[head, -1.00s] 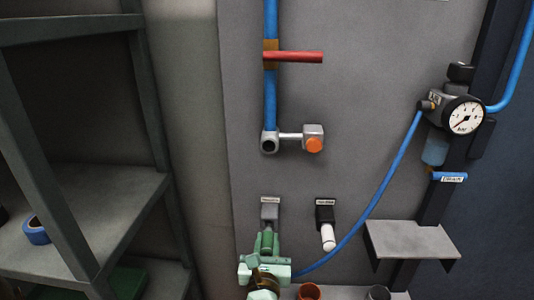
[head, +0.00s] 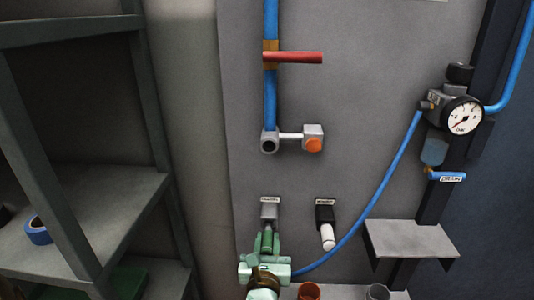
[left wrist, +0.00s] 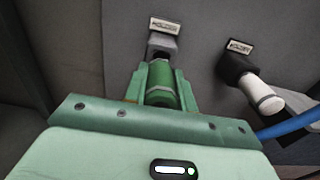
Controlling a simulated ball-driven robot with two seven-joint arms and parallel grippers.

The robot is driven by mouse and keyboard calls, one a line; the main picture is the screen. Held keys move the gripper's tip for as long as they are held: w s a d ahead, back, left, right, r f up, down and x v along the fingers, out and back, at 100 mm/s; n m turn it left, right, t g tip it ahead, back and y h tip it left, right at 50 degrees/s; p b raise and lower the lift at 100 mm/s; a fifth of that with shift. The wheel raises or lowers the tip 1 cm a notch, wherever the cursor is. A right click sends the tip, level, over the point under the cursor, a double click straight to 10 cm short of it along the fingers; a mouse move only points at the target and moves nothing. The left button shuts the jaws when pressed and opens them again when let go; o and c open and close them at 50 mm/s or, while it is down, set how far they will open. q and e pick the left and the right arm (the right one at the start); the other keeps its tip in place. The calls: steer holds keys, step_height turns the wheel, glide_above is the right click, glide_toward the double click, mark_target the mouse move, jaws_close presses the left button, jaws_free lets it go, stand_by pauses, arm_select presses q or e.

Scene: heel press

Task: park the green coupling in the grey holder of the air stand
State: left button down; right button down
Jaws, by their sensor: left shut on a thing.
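The green coupling (head: 267,241) sits at the lower middle of the head view, between the fingers of my left gripper (head: 267,246). It also shows in the left wrist view (left wrist: 160,84), where my left gripper (left wrist: 158,92) is shut on it. The far end of the coupling meets the grey holder (head: 269,210), which is fixed on the panel under a small label. In the left wrist view the grey holder (left wrist: 162,43) is in line with the coupling. I cannot tell how deep the coupling sits in it. My right gripper is out of view.
A black holder (head: 324,214) with a white coupling (head: 327,237) is just right. The blue hose (head: 372,187) runs from my left gripper up to the pressure gauge (head: 464,115). A grey shelf plate (head: 408,238) juts out at the right. A rack (head: 75,222) stands at the left.

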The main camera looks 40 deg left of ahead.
arm_select(q)
steer(key=shift+x, duration=1.45)
steer(key=c, duration=1.1)
jaws_free()
steer(key=shift+o, duration=0.2)
steer(key=shift+s, duration=0.1)
